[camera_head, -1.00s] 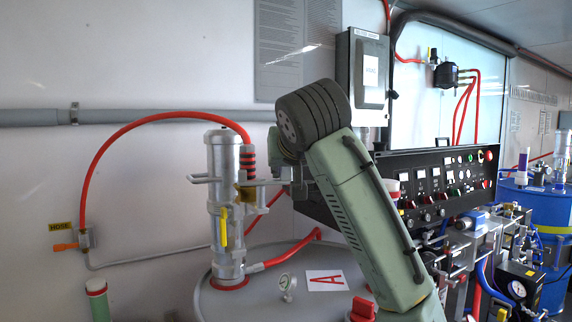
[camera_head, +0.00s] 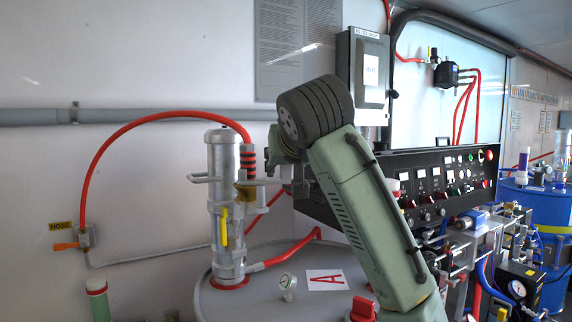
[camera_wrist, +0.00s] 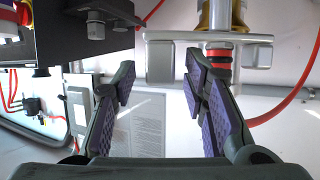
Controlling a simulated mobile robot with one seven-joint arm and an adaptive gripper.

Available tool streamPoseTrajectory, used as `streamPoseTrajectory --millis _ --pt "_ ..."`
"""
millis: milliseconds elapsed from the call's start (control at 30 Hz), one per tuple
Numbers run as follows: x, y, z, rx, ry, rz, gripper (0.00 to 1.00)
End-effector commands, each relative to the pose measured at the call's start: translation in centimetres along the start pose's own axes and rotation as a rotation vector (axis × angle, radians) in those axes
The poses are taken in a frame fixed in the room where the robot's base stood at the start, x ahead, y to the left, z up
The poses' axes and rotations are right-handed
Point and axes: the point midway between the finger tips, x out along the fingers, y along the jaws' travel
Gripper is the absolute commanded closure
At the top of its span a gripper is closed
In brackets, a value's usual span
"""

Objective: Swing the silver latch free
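The silver pump cylinder (camera_head: 222,160) stands upright on the drum in the head view. A silver bar-like piece that may be the latch (camera_head: 262,182) sticks out to its right, near a brass fitting (camera_head: 246,192). In the wrist view a silver bracket (camera_wrist: 160,60) crosses in front of a red-and-black hose end. My gripper (camera_wrist: 160,80) is open, with purple pads apart and nothing held. Its right finger overlaps the bracket in the picture; I cannot tell whether they touch. In the head view my gripper is beside the bar's right end, partly hidden by my arm.
A red hose (camera_head: 130,130) arches from the wall to the pump. The black control panel (camera_head: 440,180) is close behind my arm.

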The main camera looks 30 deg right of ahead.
Motion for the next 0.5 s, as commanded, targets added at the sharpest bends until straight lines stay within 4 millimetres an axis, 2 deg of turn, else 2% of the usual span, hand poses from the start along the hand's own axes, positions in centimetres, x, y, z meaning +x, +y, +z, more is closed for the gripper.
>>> streamPoseTrajectory --millis 300,500 --pt "-6.4 -0.1 -0.1 -0.001 0.003 0.0 0.6" --pt "-9.8 -0.1 0.0 -0.002 0.002 0.0 0.6"
